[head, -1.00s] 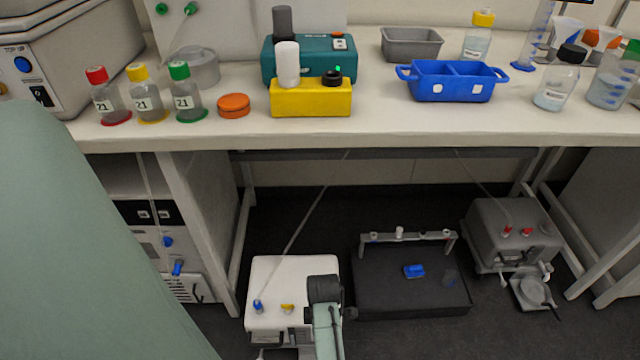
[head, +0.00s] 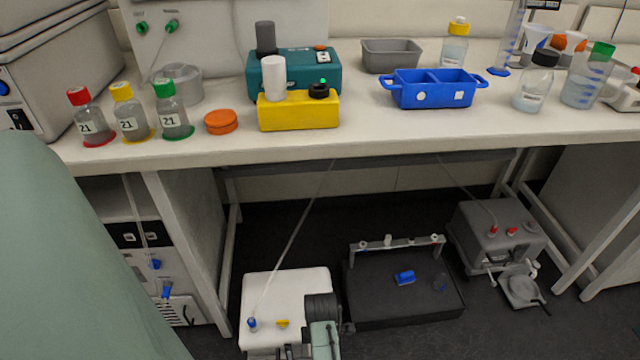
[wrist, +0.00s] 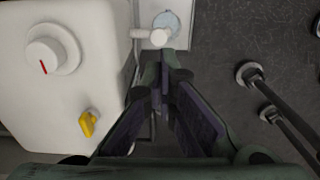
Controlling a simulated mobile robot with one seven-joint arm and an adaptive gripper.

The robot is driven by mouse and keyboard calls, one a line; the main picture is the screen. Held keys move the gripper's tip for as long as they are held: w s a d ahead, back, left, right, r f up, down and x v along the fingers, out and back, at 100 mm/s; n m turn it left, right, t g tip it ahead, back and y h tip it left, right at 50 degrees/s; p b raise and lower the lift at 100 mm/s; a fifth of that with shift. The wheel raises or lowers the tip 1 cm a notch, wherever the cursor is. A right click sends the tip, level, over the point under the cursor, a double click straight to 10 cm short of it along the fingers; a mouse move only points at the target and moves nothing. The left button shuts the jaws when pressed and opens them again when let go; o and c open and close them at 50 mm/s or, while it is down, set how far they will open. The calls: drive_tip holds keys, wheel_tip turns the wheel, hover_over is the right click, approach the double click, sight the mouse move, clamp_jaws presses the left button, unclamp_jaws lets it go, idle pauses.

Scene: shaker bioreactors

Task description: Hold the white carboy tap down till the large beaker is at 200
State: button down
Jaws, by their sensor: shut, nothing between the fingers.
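The white carboy (head: 287,290) stands on the floor under the bench, and its top fills the left of the wrist view (wrist: 60,80). Its white tap (wrist: 150,34) sticks out from the carboy's side at the top of the wrist view. A round pale-blue vessel (wrist: 168,20) shows partly behind the tap; I cannot tell if it is the large beaker, and no level can be read. My gripper (wrist: 165,78) is shut and empty, its fingertips just short of the tap with a small gap in the picture. In the head view my arm hides the fingertips.
A yellow fitting (wrist: 88,123) and a white cap with a red mark (wrist: 52,55) sit on the carboy. A dark platform (head: 400,290) with a rail stands to its right, then a grey carboy (head: 495,235). The bench edge (head: 330,153) overhangs.

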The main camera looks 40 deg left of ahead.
wheel_tip(320, 180, down, 12)
drive_tip(key=shift+s+f, duration=0.1)
idle(0.5)
wheel_tip(320, 180, down, 2)
drive_tip(key=shift+f+b, duration=0.1)
drive_tip(key=shift+b, duration=0.5)
drive_tip(key=shift+s+d+f, duration=0.15)
drive_tip(key=shift+d, duration=0.05)
idle(1.6)
idle(0.8)
drive_tip(key=r+p, duration=0.4)
drive_tip(key=r, duration=0.1)
drive_tip(key=shift+a+p, duration=0.25)
drive_tip(key=shift+p, duration=0.1)
wheel_tip(320, 180, up, 10)
drive_tip(key=shift+w, duration=0.35)
drive_tip(key=shift+a+f, duration=0.1)
